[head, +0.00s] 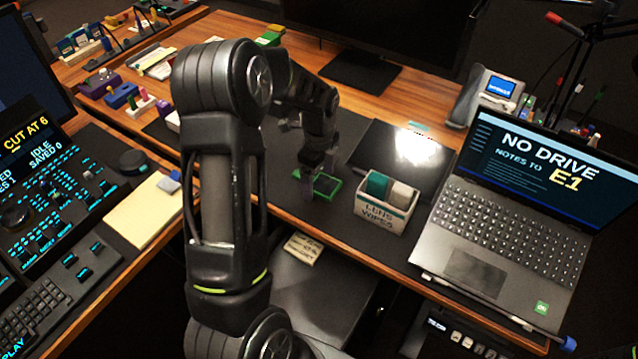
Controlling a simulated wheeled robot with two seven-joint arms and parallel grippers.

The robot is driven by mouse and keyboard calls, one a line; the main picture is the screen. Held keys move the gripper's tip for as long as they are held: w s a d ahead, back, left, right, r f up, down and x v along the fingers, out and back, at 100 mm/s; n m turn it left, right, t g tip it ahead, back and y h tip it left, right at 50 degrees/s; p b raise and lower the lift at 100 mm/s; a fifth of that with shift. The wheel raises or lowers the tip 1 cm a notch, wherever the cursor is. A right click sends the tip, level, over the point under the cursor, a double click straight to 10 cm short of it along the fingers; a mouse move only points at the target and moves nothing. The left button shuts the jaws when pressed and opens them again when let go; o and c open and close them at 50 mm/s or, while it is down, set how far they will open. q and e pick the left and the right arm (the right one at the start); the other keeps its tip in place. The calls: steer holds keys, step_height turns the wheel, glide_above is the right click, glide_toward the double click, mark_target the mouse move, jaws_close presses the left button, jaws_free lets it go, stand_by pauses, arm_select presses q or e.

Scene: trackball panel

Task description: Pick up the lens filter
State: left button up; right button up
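A small dark square in a green frame (326,186) lies on the black desk mat, left of the lens wipes box; it looks like the lens filter, but it is too small to be sure. My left gripper (317,178) reaches down from above, right at the green frame. Its fingers overlap the frame's left and back edges, so contact is unclear. The fingertips are small and dark, and I cannot tell whether they are open or shut. My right gripper is not in view.
A lens wipes box (380,215) stands close on the right, with a laptop (505,215) beyond it. A dark flat panel (400,158) lies behind. A notepad (143,212) and control console (55,200) are at left. Bare mat lies in front of the frame.

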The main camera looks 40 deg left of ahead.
mark_target(319, 182)
arm_select(q)
steer(key=c, duration=1.3)
steer(key=shift+r, duration=0.1)
step_height(319, 182, up, 10)
steer(key=shift+f+b, duration=0.1)
steer(key=shift+b, duration=0.2)
